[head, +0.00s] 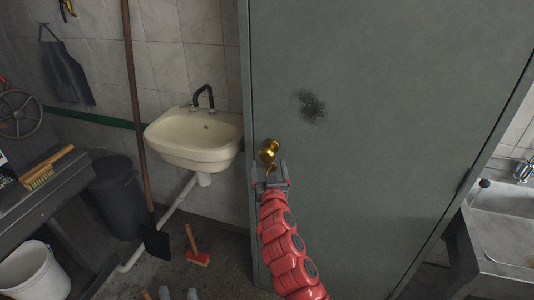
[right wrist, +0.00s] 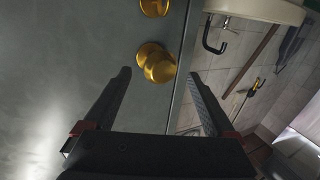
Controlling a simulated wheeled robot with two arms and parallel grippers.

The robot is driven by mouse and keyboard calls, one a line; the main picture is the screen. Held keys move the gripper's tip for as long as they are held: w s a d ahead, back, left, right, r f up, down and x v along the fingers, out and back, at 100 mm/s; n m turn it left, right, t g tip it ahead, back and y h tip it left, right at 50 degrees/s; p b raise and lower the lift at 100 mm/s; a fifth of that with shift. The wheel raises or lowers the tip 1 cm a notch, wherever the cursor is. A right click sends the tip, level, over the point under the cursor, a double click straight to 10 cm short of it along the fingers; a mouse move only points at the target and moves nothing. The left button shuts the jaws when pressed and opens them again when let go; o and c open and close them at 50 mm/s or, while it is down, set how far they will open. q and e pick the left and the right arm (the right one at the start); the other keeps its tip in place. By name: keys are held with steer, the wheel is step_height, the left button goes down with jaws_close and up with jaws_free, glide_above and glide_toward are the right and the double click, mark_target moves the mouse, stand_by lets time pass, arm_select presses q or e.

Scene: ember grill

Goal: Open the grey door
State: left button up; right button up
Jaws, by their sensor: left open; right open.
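The grey door (head: 390,110) fills the middle and right of the head view and looks shut in its frame. It has a dark smudge and a round brass knob (head: 268,148) near its left edge. My right gripper (head: 270,172) is open just below the knob in the head view, its red arm rising from the bottom. In the right wrist view the knob (right wrist: 158,66) lies ahead of and between the spread fingertips, not gripped. A second brass piece (right wrist: 154,6) is cut off at the top edge there.
A cream washbasin (head: 196,138) with a black tap hangs left of the door. A long-handled shovel (head: 155,238), a dark bin (head: 118,197), a white bucket (head: 36,272) and a bench (head: 50,205) stand left. A red-based brush (head: 197,257) lies on the floor. A steel sink (head: 505,215) is right.

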mark_target(267, 158)
steer(key=w, duration=0.5)
steer(key=shift+a+r+p, duration=0.1)
steer(key=shift+a+p, duration=0.15)
steer(key=shift+p, duration=0.1)
steer(key=shift+w, duration=0.25)
jaws_close()
